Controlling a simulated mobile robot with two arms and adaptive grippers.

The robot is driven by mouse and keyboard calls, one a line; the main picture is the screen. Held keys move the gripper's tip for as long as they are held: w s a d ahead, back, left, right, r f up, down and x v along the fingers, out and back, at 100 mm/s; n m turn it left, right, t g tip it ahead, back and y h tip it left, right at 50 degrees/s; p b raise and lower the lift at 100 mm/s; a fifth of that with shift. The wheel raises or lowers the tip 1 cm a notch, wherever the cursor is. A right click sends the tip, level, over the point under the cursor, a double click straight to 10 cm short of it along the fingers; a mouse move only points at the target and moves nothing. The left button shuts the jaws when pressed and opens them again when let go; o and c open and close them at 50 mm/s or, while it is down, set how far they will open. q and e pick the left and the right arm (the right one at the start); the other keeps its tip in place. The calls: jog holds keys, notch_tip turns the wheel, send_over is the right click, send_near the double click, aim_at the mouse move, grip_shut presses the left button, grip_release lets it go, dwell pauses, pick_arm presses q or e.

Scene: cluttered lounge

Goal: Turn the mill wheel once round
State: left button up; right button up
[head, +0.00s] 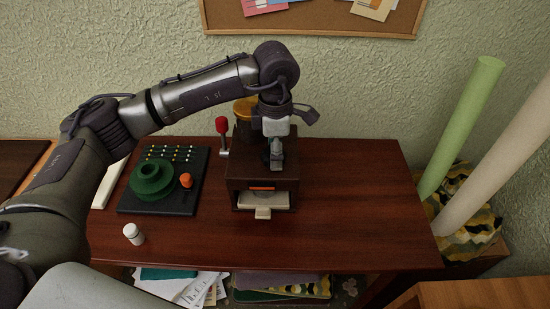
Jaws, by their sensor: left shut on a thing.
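A dark brown wooden box mill (237,172) stands on the table, with a yellow-gold top part (243,107) behind my wrist. It has a red-knobbed lever (222,126) on its left, an orange strip and a pale drawer (263,212) at the front. My left gripper (277,160) points down at the mill's upper front. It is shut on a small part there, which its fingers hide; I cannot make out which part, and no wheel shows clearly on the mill. My right gripper is not in view.
Left of the mill lies a black board (155,207) with a green stepped disc (152,181) and an orange knob (186,180). A small white bottle (133,234) stands near the front edge. The right of the table (360,200) is clear. Tall rolls (462,125) lean at the right.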

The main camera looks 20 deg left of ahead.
pick_arm(q)
jog(key=shift+m+b, duration=0.85)
jog(key=shift+m, duration=0.25)
jog(key=shift+r, duration=0.1)
jog(key=o, duration=1.2)
jog(key=shift+c, duration=0.2)
notch_tip(320, 180, up, 12)
